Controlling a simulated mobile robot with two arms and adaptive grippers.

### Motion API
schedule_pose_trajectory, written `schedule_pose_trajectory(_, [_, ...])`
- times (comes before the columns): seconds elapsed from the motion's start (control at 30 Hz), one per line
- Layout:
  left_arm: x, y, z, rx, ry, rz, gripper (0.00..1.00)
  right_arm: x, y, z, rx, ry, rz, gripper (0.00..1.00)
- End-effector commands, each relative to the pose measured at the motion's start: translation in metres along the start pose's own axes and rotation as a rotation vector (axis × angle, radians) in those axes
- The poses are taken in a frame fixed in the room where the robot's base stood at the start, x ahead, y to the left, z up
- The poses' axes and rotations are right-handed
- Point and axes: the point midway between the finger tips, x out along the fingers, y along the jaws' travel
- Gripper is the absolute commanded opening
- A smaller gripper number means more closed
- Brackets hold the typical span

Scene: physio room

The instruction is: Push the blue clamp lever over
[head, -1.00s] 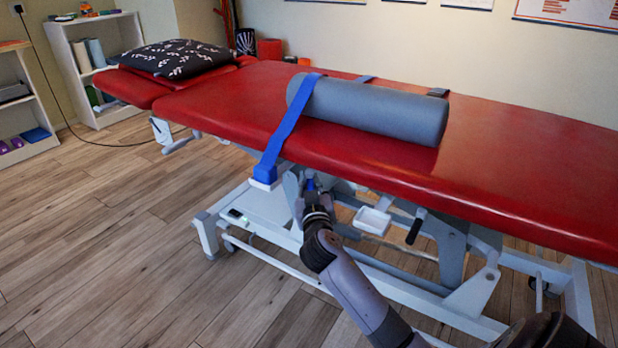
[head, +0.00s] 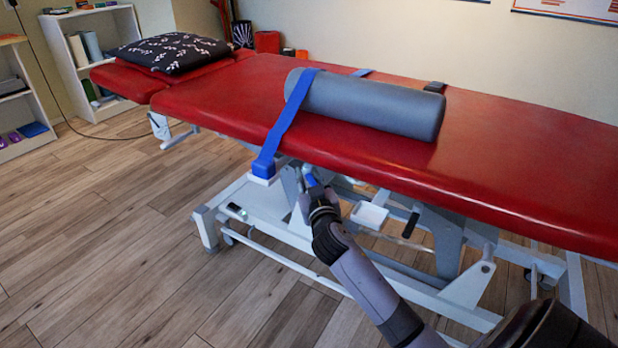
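A small blue lever (head: 311,180) shows under the near edge of the red treatment table (head: 215,108), right of the blue strap's end. My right gripper (head: 306,187) reaches up to it from below, its fingers at or beside the blue part. The gripper is small and partly hidden by its own wrist, so I cannot tell whether it touches the lever or how far its fingers are apart. A blue strap (head: 289,117) runs over a grey bolster (head: 375,105) down to a blue block (head: 264,166) at the table edge. My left gripper is out of view.
A small white tray (head: 369,214) and a black-handled lever (head: 411,224) hang under the table, right of my gripper. The white table frame (head: 290,238) stands below. A patterned pillow (head: 170,53) lies at the far end. Wooden floor at the left is clear.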

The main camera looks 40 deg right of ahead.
Motion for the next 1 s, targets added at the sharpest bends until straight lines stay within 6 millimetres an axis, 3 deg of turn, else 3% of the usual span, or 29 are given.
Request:
schedule_pose_trajectory(0.2, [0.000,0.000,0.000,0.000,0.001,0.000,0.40,0.000,0.000,0.000,0.001,0.001,0.000,0.35])
schedule_pose_trajectory(0.57, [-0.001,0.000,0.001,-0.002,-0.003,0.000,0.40,-0.005,0.000,-0.001,0.001,0.001,0.000,0.35])
schedule_pose_trajectory(0.67, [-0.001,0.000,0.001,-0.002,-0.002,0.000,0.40,-0.018,-0.001,0.000,0.002,0.000,-0.001,0.35])
schedule_pose_trajectory(1.0, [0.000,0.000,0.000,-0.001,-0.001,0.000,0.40,-0.089,0.000,0.001,0.004,-0.002,0.000,0.35])
